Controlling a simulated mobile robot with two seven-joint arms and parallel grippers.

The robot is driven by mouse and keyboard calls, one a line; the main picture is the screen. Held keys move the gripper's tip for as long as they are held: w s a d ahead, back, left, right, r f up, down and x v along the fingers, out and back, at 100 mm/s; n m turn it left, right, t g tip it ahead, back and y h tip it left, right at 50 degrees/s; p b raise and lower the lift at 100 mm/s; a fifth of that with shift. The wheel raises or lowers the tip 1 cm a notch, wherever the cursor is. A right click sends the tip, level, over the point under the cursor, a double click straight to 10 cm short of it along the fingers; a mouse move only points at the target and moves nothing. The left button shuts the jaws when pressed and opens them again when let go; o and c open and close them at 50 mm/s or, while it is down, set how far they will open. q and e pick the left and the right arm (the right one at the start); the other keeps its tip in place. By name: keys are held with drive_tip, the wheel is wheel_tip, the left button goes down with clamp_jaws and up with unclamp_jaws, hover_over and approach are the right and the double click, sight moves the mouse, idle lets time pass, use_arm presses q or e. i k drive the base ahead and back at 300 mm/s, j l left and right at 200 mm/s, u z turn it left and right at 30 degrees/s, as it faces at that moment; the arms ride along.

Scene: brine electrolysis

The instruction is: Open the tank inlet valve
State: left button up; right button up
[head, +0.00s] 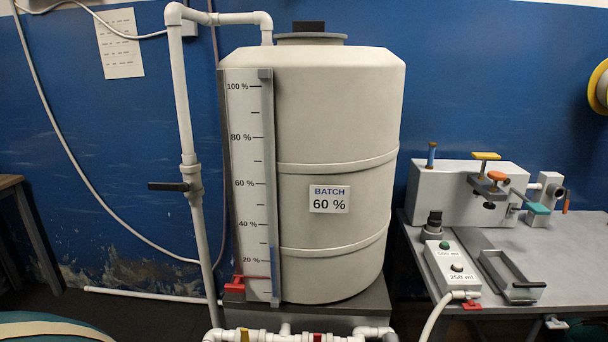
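A large cream tank (345,118) labelled BATCH 60 % stands in the middle of the head view. A grey pipe (181,95) rises on its left and bends over to the tank top. On this pipe sits a valve body (192,178) with a black lever handle (168,186). The handle points left, horizontal and across the upright pipe. A level scale (246,150) runs up the tank's left front, with a blue column (274,260) low in its tube, reaching a little above the 20 % mark. Neither of my grippers is in view.
A grey bench (570,255) at the right holds a push-button box (452,268), a small tray (512,290) and a grey unit with coloured handles (440,190). White pipework (285,333) crosses low in front. A thin hose (75,170) hangs on the blue wall.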

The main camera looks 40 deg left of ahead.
sight(184, 187)
drive_tip(key=u, duration=1.95)
